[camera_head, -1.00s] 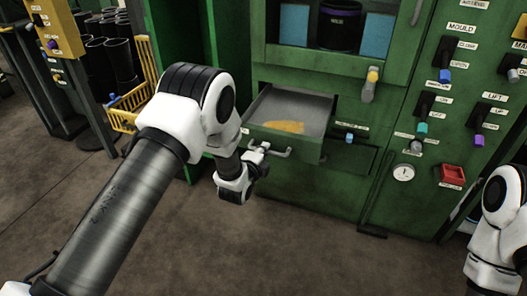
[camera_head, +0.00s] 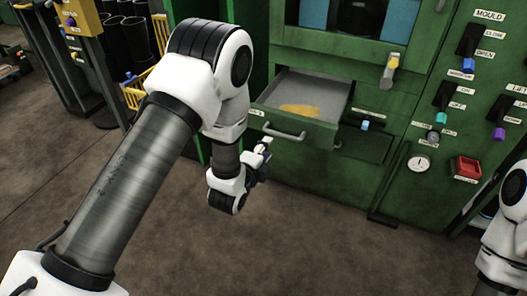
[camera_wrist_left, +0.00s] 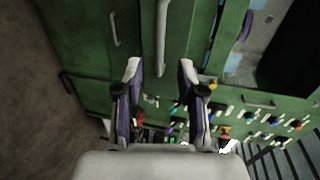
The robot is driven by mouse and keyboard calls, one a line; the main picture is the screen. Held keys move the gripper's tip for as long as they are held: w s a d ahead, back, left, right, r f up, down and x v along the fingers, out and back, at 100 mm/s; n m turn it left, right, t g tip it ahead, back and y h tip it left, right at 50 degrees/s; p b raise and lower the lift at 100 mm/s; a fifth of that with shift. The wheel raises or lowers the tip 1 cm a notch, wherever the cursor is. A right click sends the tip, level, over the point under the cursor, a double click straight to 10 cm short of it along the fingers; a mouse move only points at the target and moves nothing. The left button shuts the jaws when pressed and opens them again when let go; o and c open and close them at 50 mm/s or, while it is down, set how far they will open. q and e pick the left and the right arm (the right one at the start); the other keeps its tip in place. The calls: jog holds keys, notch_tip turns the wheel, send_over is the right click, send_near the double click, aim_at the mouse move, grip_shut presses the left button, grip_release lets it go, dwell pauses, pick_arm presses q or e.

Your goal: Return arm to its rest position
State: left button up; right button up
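My left arm crosses the head view from the lower left. Its gripper (camera_head: 264,147) is small there, just left of and below the front handle (camera_head: 287,134) of a pulled-out drawer, and looks clear of it. In the left wrist view the two fingers of my left gripper (camera_wrist_left: 159,70) are spread apart with nothing between them. The grey drawer (camera_head: 335,95) stands open with an orange-yellow patch (camera_head: 299,110) on its floor. My right arm shows only in part at the right edge of the head view; its gripper is out of frame.
The green machine (camera_head: 345,190) fills the back and right, with levers, labelled knobs, a gauge (camera_head: 418,163) and a red box (camera_head: 466,168). A yellow basket (camera_head: 134,92) and black sleeves (camera_head: 138,35) stand at the left. The floor (camera_head: 310,255) in front is bare.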

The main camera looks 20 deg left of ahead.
pick_arm(q)
jog(key=shift+v, duration=0.75)
jog(key=s+a+f+n+g, duration=0.2)
jog(key=s+f+n+g, duration=0.4)
jog(key=s+f, duration=0.65)
jog(key=s+a+f+n+g, duration=0.1)
jog(key=s+f+n+g, duration=0.45)
jog(key=s+f, duration=0.7)
jog(key=s+r+n+g, duration=0.2)
jog(key=s+n+g, duration=0.2)
jog(key=s+n, duration=0.4)
notch_tip(320, 180, up, 18)
jog(key=p, duration=1.8)
jog(key=shift+s+r+m+y, duration=0.25)
jog(key=shift+s+m+y, duration=0.05)
jog(key=shift+s+m, duration=0.05)
